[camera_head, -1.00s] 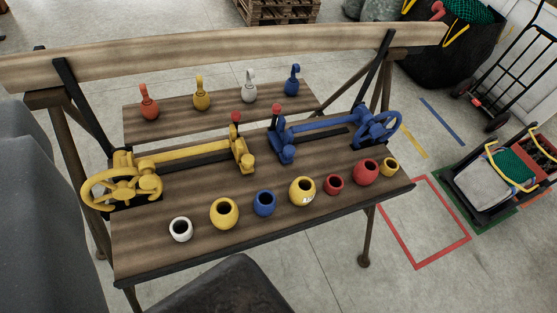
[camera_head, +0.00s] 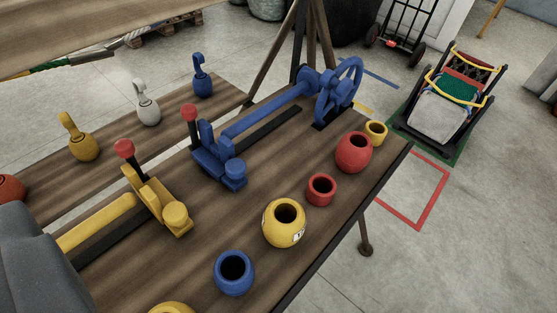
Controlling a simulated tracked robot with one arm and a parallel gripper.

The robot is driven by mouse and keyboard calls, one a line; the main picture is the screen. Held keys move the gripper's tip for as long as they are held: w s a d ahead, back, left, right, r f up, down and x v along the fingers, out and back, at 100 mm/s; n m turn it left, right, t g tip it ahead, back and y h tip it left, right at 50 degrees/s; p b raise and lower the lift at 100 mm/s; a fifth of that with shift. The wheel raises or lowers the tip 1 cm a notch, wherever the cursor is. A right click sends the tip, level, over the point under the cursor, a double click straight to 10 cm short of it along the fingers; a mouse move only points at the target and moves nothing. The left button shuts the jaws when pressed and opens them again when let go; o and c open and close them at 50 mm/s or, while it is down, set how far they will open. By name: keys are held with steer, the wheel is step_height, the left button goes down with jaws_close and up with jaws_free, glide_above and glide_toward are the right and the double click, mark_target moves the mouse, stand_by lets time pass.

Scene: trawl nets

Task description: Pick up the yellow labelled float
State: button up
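The yellow float with a pale label (camera_head: 270,235) stands on the wooden bench (camera_head: 225,205) near its front edge. It is a round float with a dark hole in its top, and the label is on its lower right side. A blue float (camera_head: 234,283) stands to its lower left and a small red float (camera_head: 321,192) to its upper right, both apart from it. Another yellow float (camera_head: 172,309) is cut off by the bottom edge. My gripper is not in view.
A larger red float (camera_head: 353,155) and a small yellow float (camera_head: 376,137) stand farther right. Behind the row are a blue clamp (camera_head: 222,165) and a yellow clamp (camera_head: 158,203) with red knobs. A grey shape covers the lower left corner.

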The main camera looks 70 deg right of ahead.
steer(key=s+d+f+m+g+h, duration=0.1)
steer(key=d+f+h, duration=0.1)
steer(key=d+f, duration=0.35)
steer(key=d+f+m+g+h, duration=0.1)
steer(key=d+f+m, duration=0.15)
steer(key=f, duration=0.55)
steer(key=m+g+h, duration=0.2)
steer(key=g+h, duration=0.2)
glide_toward(293, 239)
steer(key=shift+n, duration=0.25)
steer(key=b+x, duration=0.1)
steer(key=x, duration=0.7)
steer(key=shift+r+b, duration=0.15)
steer(key=shift+b, duration=0.25)
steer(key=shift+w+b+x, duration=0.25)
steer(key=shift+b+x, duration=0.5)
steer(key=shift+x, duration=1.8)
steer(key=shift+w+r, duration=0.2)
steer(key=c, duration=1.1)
